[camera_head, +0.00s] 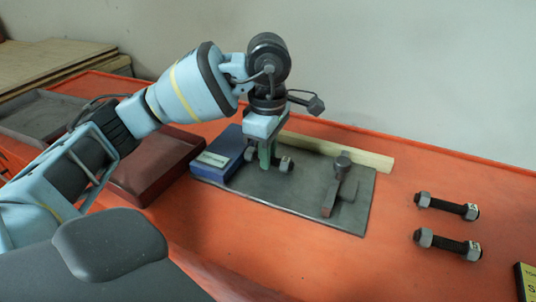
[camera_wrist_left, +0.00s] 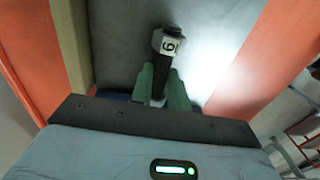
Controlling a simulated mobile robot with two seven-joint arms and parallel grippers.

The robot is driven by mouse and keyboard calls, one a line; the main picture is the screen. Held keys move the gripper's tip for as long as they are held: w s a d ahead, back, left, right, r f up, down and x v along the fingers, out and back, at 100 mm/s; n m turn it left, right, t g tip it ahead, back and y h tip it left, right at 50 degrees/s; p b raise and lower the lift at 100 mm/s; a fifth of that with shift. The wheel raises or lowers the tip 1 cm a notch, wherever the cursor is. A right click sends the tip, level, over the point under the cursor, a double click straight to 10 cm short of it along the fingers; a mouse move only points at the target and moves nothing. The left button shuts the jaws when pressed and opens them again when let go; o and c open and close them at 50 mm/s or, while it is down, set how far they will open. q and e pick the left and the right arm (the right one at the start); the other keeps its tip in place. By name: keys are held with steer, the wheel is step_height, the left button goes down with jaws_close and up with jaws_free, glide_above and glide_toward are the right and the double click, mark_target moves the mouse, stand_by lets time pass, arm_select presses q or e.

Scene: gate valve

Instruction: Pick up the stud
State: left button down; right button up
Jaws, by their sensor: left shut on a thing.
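A dark stud with grey nuts (camera_head: 286,164) is between the fingers of my left gripper (camera_head: 267,158), over the grey mat (camera_head: 285,205). In the left wrist view the green fingers (camera_wrist_left: 161,88) are shut on the stud's shaft from both sides. Its nut end (camera_wrist_left: 168,42) sticks out beyond them, with a white label whose digit looks like a 6 or 9. I cannot tell whether the stud touches the mat. Two more studs, an upper one (camera_head: 447,206) and a lower one (camera_head: 447,244), lie on the orange table at the right. My right gripper is not in view.
A blue box (camera_head: 218,155) stands just left of my gripper, with a dark red tray (camera_head: 150,170) beyond it. A tool with a block (camera_head: 340,187) is on the mat's right part. A wooden strip (camera_head: 335,149) runs behind. Orange table (camera_head: 410,180) between mat and studs is clear.

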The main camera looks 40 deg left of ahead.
arm_select(q)
steer(key=shift+r, duration=0.45)
step_height(320, 180, up, 2)
steer(key=shift+r, duration=0.1)
steer(key=s+d, duration=0.1)
steer(key=s, duration=0.3)
steer(key=s+d+r, duration=0.1)
steer(key=s+d, duration=0.1)
steer(key=s, duration=0.3)
steer(key=s+d, duration=0.2)
steer(key=s, duration=0.2)
steer(key=shift+s+d+r, duration=0.2)
steer(key=shift+d, duration=0.05)
steer(key=shift+s+d+r, duration=0.1)
steer(key=shift+s+d, duration=0.2)
steer(key=shift+s, duration=0.4)
